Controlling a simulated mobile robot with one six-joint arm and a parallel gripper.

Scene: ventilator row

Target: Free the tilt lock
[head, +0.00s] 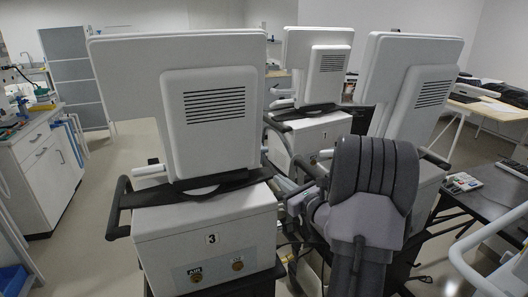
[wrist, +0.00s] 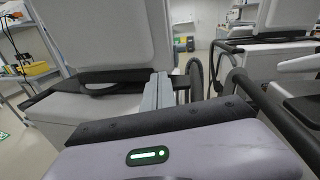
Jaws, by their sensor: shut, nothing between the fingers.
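Three white ventilators with tilted screens stand in a row: unit 3 (head: 205,238) at front left, unit 1 (head: 318,131) behind it, and another (head: 410,100) at right behind my arm. A short white cylinder (head: 150,171) sticks out left of unit 3's screen base; I cannot tell if it is the tilt lock. A similar white cylinder (wrist: 298,64) shows at the right edge of the wrist view. My gripper (wrist: 160,82) shows as two pale grey fingers, shut and empty, in front of a ventilator (wrist: 95,108). In the head view my arm hides that area.
Black handle bars (head: 118,205) stick out beside the ventilators, and one (wrist: 270,105) runs close right of my wrist. A dark table (head: 475,205) with small items stands at right. White cabinets (head: 45,170) line the left. The floor between cabinets and unit 3 is clear.

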